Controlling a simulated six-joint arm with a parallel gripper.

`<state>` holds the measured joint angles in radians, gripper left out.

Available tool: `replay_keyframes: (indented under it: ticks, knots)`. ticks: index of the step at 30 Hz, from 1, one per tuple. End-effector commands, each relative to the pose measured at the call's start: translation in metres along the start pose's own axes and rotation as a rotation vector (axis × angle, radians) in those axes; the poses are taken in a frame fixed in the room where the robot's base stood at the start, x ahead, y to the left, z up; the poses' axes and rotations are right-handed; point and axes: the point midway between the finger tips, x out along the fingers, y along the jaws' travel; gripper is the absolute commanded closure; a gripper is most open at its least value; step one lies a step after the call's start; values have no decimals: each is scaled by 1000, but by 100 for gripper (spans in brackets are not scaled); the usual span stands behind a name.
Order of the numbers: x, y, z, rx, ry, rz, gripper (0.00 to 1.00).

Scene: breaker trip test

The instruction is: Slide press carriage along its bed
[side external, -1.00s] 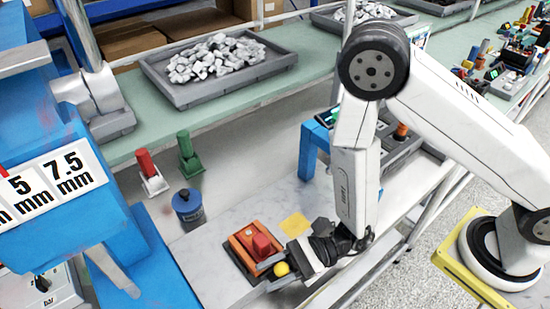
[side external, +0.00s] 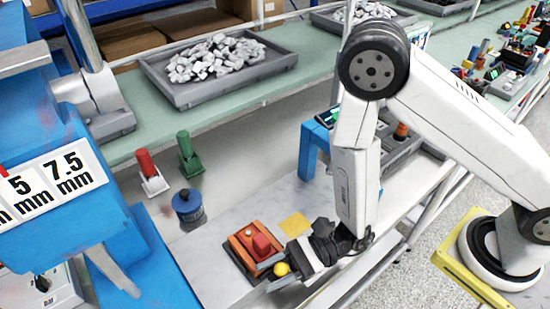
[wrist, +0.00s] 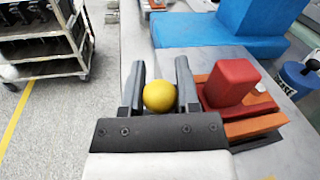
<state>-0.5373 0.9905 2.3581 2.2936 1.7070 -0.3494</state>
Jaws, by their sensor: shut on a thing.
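The press carriage appears to be the red block (side external: 264,247) on an orange bed (side external: 238,252), on the pale bench in the side view. The red block also shows in the wrist view (wrist: 232,82), right of my fingers, with part of the orange bed (wrist: 252,128) below it. A yellow ball knob (side external: 281,269) sits beside the block. My gripper (side external: 278,276) is at the knob, low over the bench's front edge. In the wrist view my gripper (wrist: 160,88) is shut on the yellow knob (wrist: 159,96), one dark finger on each side. The knob's link to the carriage is hidden.
A blue press frame (side external: 150,250) stands at the left. A dark blue round pot (side external: 187,206) and red (side external: 149,172) and green (side external: 188,153) handled stamps stand behind the bed. A yellow square (side external: 295,225) lies on the bench. A shelf trolley (wrist: 42,38) stands beyond the bench edge.

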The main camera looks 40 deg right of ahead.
Motion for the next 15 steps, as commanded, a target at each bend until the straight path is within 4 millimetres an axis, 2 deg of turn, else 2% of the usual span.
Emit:
replay_keyframes:
  ticks: [10,15]
  knots:
    - [-1,-1,0,0,2,-2,100]
    - [-10,-4,-2,1,4,-4,100]
